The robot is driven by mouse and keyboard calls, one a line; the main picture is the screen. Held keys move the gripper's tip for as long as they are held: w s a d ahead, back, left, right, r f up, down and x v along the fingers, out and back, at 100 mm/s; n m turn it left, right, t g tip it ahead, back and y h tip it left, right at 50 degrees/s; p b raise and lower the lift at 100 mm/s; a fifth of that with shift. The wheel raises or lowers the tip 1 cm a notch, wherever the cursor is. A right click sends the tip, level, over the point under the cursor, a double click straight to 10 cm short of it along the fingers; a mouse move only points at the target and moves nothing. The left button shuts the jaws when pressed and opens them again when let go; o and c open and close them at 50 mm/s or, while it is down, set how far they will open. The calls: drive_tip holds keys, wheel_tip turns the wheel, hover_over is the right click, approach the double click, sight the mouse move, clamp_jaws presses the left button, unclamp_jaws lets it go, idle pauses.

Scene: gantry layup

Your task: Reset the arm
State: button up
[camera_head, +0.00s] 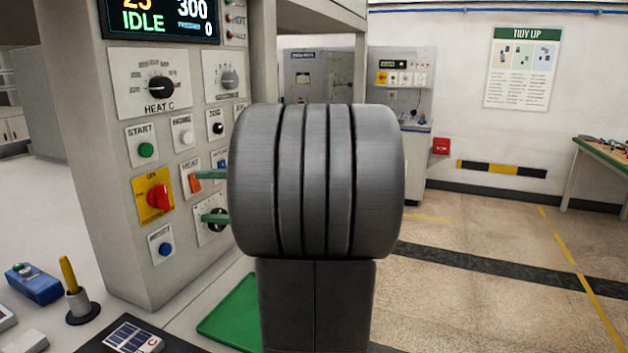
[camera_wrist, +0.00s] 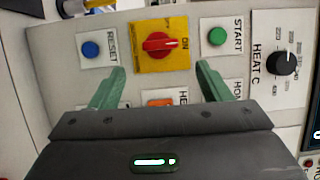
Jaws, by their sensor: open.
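My gripper (camera_head: 202,196) is in front of the control panel (camera_head: 120,270), its green fingers pointing left at the panel. In the wrist view my gripper (camera_wrist: 161,68) is open, with the fingers wide apart and nothing held between them. A red rotary switch on a yellow plate (camera_wrist: 158,43) lies just beyond the fingertips. An orange rocker switch (camera_wrist: 160,101) shows between the fingers, its label partly hidden. The blue RESET button (camera_wrist: 91,49) is beyond the left finger, and the green START button (camera_wrist: 217,36) beyond the right one. Whether a finger touches the panel cannot be told.
My large grey arm joint hides the middle of the head view. The HEAT C knob (camera_head: 161,87) and a display (camera_head: 165,18) reading IDLE are higher on the panel. A blue device (camera_head: 34,284) and a yellow-handled tool (camera_head: 69,275) stand at lower left. Open floor lies right.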

sight(167, 195)
drive_tip(key=d, duration=0.6)
drive_tip(key=shift+n, duration=0.6)
drive_tip(key=a, duration=1.4)
drive_tip(key=shift+a+r, duration=0.1)
drive_tip(key=n, duration=0.1)
drive_tip(key=n+h, duration=0.1)
drive_tip(key=n, duration=0.1)
drive_tip(key=shift+s+r+t+h, duration=0.2)
drive_tip(key=shift+r+t+h, duration=0.1)
drive_tip(key=shift+h, duration=0.1)
drive_tip(key=n+h, duration=0.1)
drive_tip(key=n, duration=0.1)
drive_tip(key=n+t+h+p, duration=0.1)
drive_tip(key=n, duration=0.1)
drive_tip(key=shift+s+r+n+t, duration=0.1)
drive_tip(key=shift+s+n+t, duration=0.1)
drive_tip(key=shift+n+t, duration=0.15)
drive_tip(key=shift+v, duration=0.75)
